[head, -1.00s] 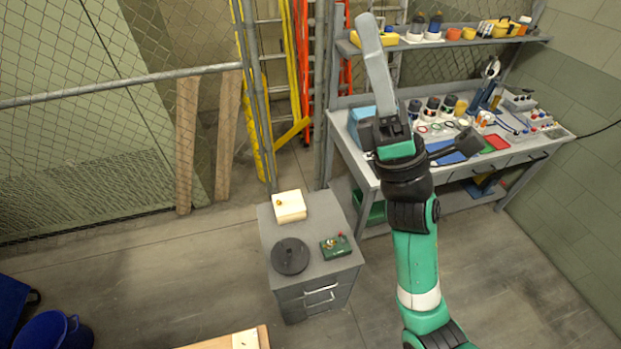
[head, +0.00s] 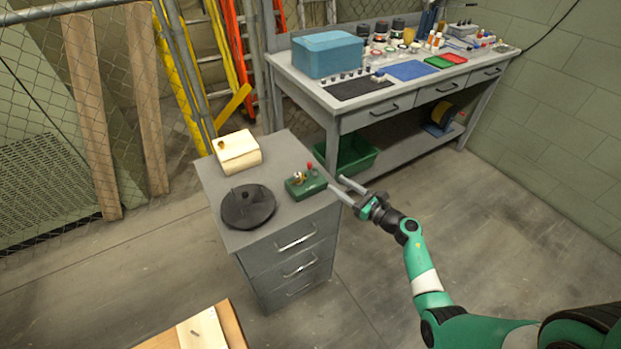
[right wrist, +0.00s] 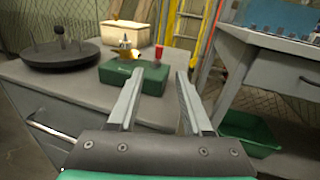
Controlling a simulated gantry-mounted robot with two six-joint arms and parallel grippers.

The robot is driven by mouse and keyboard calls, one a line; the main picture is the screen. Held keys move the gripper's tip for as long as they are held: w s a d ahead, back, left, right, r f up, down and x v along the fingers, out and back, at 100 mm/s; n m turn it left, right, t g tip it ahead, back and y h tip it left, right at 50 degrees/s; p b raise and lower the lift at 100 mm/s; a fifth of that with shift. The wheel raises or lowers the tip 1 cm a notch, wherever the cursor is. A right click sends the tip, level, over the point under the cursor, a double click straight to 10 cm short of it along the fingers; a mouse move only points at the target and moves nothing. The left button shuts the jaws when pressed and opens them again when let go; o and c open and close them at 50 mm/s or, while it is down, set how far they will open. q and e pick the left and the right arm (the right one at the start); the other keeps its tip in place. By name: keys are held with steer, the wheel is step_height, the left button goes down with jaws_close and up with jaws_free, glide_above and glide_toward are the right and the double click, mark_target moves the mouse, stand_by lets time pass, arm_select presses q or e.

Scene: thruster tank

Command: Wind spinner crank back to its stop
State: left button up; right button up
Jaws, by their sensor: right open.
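A green box (head: 306,184) with brass parts and a red knob (head: 310,166) on top sits near the right edge of the grey cabinet top. A black round disc (head: 248,206) with a small upright knob lies left of it. I cannot tell which of these is the spinner crank. My right gripper (head: 338,187) is open and empty, just right of the cabinet edge, its fingers pointing toward the green box. In the right wrist view the green box (right wrist: 133,75) is ahead of the fingers, apart from them. My left gripper is out of view.
A cream box (head: 238,152) stands at the back of the cabinet top (head: 285,150). A grey workbench (head: 330,96) with a blue box and tools is behind. A green bin (head: 352,157) sits under it. The floor right of the cabinet is free.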

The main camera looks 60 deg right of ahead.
mark_target(313, 171)
steer(key=b+x, duration=0.5)
steer(key=x, duration=0.6)
steer(key=shift+w+d+r, duration=0.1)
steer(key=shift+w, duration=0.3)
jaws_close()
